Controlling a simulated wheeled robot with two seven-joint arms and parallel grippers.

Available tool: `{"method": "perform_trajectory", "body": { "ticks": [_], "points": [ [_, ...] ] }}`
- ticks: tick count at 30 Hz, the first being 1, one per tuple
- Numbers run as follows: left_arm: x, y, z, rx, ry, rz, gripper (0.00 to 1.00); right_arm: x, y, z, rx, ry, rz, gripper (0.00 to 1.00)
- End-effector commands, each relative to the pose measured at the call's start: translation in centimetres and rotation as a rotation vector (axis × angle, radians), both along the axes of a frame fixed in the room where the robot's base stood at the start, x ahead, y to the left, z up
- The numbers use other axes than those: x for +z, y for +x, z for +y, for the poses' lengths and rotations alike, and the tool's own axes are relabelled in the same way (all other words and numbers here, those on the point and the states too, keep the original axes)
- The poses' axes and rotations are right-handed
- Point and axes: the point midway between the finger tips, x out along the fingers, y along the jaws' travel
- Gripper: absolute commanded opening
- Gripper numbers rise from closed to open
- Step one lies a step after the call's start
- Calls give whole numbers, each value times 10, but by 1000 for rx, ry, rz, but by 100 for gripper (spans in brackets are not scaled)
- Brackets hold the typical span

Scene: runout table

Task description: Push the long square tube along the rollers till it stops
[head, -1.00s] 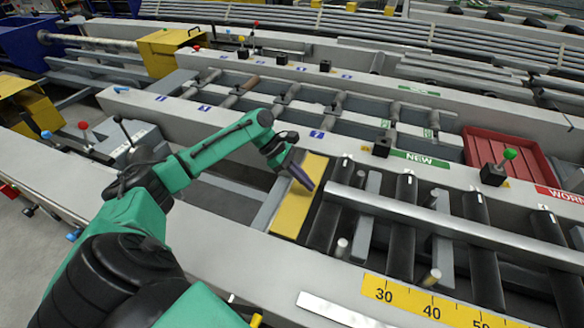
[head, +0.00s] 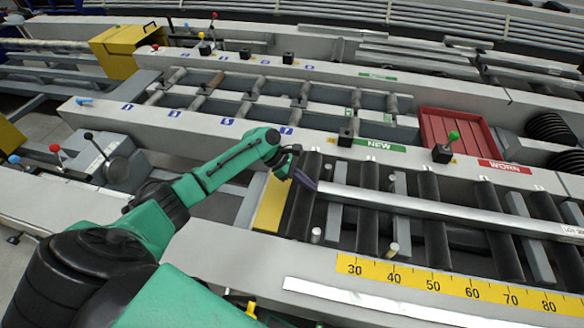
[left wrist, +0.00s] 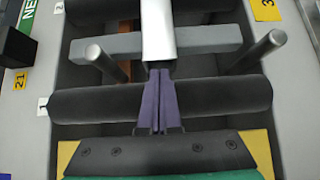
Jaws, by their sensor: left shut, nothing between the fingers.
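The long square tube (head: 440,208) is bright metal and lies across the dark rollers, running off to the right in the head view. Its near end also shows in the left wrist view (left wrist: 158,35). My left gripper (head: 304,181) is shut with nothing between its purple fingers. In the left wrist view the fingertips (left wrist: 159,75) are at the tube's end, in line with it; they look to touch it, but a small gap cannot be ruled out. The tube's far end is not in clear view. My right gripper is not in view.
Black rollers (head: 368,217) alternate with grey crossbars. Short upright pins (left wrist: 112,66) stand on both sides of the tube's line. A yellow scale (head: 445,284) runs along the front rail. A red tray (head: 455,133) and a green-knobbed lever (head: 446,146) stand behind.

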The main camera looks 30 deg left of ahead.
Motion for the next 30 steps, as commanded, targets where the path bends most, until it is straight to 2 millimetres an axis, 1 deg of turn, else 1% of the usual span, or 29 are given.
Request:
{"method": "perform_trajectory", "body": {
  "ticks": [1, 6, 12, 15, 19, 30],
  "points": [
    [8, 4, -19, -4, -10, 0, 0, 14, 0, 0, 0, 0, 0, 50],
    [4, 17, -69, -4, -9, -2, 0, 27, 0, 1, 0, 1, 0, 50],
    [1, 32, -124, -3, -6, -3, 0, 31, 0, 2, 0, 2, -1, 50],
    [0, 38, -144, -1, -6, -2, 0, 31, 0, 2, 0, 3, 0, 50],
    [0, 41, -157, -1, -2, -3, 0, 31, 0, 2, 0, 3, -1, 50],
    [1, 41, -160, -2, -5, -4, 0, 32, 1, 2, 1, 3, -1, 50]
  ]
}}
